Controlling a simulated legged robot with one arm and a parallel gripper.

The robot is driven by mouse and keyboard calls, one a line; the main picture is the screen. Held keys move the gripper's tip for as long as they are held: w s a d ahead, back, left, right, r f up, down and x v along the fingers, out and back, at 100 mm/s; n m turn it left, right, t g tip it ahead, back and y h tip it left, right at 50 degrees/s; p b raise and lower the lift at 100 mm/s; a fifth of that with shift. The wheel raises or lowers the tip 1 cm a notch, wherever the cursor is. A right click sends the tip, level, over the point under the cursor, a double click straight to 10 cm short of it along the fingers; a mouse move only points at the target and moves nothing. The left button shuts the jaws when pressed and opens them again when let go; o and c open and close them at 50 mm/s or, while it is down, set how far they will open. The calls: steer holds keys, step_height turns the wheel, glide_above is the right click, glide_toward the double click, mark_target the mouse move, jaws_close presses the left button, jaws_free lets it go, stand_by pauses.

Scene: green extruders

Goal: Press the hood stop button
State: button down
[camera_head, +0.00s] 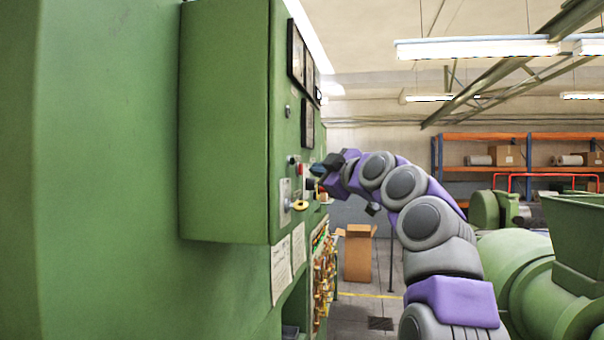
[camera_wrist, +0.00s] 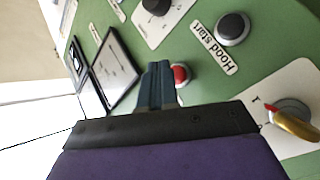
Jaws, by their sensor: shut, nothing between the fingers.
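A red button (camera_wrist: 180,73) shows in the wrist view on the green panel, partly hidden behind my fingers; no label for it is readable. It is also in the head view (camera_head: 300,169) on the cabinet face. My gripper (camera_wrist: 158,85) is shut and empty, its fingertips just left of the red button in the wrist view. In the head view my gripper (camera_head: 318,170) is close to the panel, right of the red button. I cannot tell whether it touches the button. A black button (camera_wrist: 233,27) sits beside a "Hood start" label (camera_wrist: 214,48).
A yellow-handled switch (camera_wrist: 295,123) on a pale plate sits to the right in the wrist view, and also shows in the head view (camera_head: 299,205). A black knob (camera_wrist: 155,5) and dark-framed displays (camera_wrist: 115,70) are nearby. Green machinery (camera_head: 530,280) stands at the right.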

stand_by(0.3)
steer(key=shift+s+d, duration=0.25)
steer(key=shift+d, duration=0.55)
steer(key=shift+s+d, duration=0.3)
steer(key=shift+d, duration=0.5)
steer(key=shift+s+d, duration=0.25)
steer(key=shift+d, duration=0.55)
steer(key=shift+f, duration=0.1)
steer(key=s+a+f+m+g+h+b, duration=0.1)
steer(key=s+a+f+m+g+b, duration=0.3)
steer(key=f, duration=0.8)
steer(key=s+a+f+m+g+h+b, duration=0.1)
steer(key=s+a+f+g, duration=0.15)
steer(key=s+f, duration=0.65)
steer(key=s+a+f+m+g+h+b, duration=0.1)
steer(key=s+a+f+m+g+b, duration=0.2)
steer(key=f, duration=1.2)
steer(key=s+d+f+m+g+h+b, duration=0.1)
steer(key=s+d+f+m+g, duration=0.1)
steer(key=s+f, duration=0.8)
steer(key=s+d+f+m+g+h+b, duration=0.1)
steer(key=s+d+f+m+g+h, duration=0.1)
steer(key=s+f, duration=0.8)
steer(key=s+d+f+m+g+h+b, duration=0.2)
steer(key=s+f+g, duration=0.3)
steer(key=s+f, duration=0.5)
steer(key=s+d+m, duration=0.1)
steer(key=s, duration=0.4)
steer(key=shift+d+f, duration=0.3)
steer(key=shift+d, duration=0.05)
